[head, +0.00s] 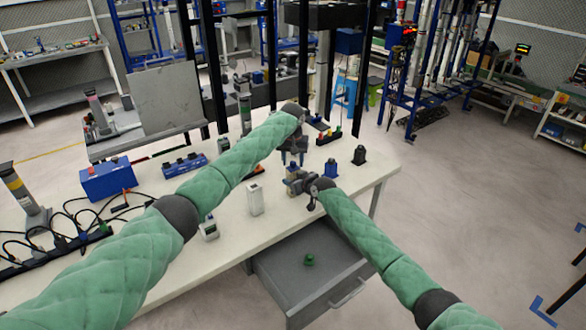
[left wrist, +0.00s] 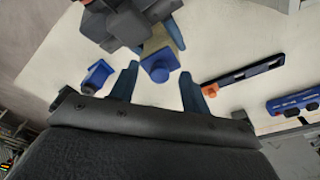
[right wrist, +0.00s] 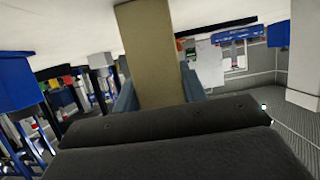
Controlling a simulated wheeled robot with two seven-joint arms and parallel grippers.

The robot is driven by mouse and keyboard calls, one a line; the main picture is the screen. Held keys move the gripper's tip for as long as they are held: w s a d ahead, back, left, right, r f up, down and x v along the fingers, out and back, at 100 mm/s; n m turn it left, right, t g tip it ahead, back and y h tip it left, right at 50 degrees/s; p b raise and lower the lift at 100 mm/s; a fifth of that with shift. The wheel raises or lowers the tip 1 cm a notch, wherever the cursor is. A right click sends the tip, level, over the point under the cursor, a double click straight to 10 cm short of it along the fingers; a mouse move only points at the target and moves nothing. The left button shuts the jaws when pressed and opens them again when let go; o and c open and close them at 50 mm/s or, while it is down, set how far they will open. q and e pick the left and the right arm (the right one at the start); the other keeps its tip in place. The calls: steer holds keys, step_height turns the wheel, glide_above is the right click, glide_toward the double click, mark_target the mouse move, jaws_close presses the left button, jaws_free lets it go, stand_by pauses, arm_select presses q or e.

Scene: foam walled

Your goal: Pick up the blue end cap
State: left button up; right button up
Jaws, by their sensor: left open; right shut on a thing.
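A tan block (right wrist: 150,50) stands between the fingers of my right gripper (right wrist: 158,92), which is shut on it. In the left wrist view a blue end cap (left wrist: 160,66) shows at the end of this tan block. My left gripper (left wrist: 158,88) is open, with its fingers on either side of the blue cap in that view; I cannot tell whether they touch it. In the head view my left gripper (head: 292,155) is just above and behind my right gripper (head: 303,184), over the table (head: 225,235). The cap is small and partly hidden there.
A blue bottle-like piece (head: 331,169) and a black one (head: 359,156) stand right of the grippers. A white box (head: 255,200) stands to the left. An open grey drawer (head: 275,285) below the table edge holds a green piece (head: 309,260). The table's front middle is mostly clear.

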mark_target(293, 162)
arm_select(q)
jaws_close()
step_height(293, 162, up, 10)
stand_by(0.6)
arm_select(e)
steer(key=o, duration=1.1)
